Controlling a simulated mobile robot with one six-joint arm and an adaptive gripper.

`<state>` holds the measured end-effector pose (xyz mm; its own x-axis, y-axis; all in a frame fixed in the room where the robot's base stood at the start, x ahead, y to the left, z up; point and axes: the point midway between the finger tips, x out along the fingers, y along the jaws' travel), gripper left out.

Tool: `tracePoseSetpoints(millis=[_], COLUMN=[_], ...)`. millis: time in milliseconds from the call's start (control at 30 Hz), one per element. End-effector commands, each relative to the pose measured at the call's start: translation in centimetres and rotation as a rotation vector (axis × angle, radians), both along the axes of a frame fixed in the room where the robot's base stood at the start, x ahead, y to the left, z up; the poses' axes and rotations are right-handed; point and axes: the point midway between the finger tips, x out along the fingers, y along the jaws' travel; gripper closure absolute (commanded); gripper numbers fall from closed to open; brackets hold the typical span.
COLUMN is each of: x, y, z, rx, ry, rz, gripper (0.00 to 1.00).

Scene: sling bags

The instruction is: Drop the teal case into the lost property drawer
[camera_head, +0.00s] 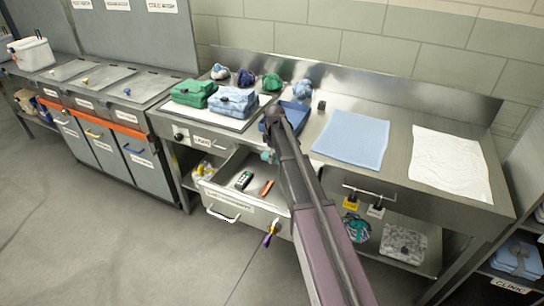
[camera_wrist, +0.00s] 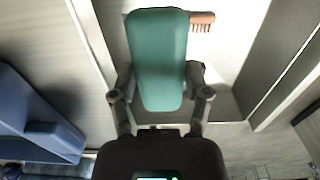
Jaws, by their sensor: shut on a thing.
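The teal case (camera_wrist: 158,55) is held upright between the two fingers of my gripper (camera_wrist: 160,92) in the wrist view. My gripper is shut on its sides. In the head view only a small teal part of the case (camera_head: 267,156) shows beside my arm, over the open lost property drawer (camera_head: 232,213). The drawer is pulled out below the counter, with a pale inside. My arm hides the drawer's right part.
A blue tray (camera_head: 299,114) stands on the counter above the drawer; a blue thing (camera_wrist: 35,120) fills the wrist view's left side. Folded green cloths (camera_head: 194,92) and blue cloths (camera_head: 232,100) sit behind. A blue mat (camera_head: 350,139) and white cloth (camera_head: 448,162) lie right.

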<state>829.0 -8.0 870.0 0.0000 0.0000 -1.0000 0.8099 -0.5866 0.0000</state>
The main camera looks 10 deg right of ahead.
Motion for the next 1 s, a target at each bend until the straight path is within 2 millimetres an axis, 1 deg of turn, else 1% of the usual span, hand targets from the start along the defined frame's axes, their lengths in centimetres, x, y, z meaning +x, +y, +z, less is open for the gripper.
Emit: tracePoseSetpoints(millis=[33,233,433,733,767,800,867,900,1000], x=[0.0,0.0,0.0,0.0,0.0,0.0,0.0,0.0,0.0], y=[0.0,0.0,-0.1,-0.1,-0.1,-0.1,-0.1,-0.1,-0.1], z=[-0.8,-1.8,-2.2,-2.1,-2.1,-2.1,-2.1,-2.1,-2.1], rx=[0.000,0.000,0.000,0.000,0.000,0.000,0.000,0.000,0.000], ry=[0.000,0.000,0.000,0.000,0.000,0.000,0.000,0.000,0.000], rz=[0.000,-0.001,-0.001,-0.001,-0.001,-0.001,-0.002,-0.002,-0.002], gripper=[0.87,0.87,0.87,0.87,0.32,0.21,0.03,0.00,0.00])
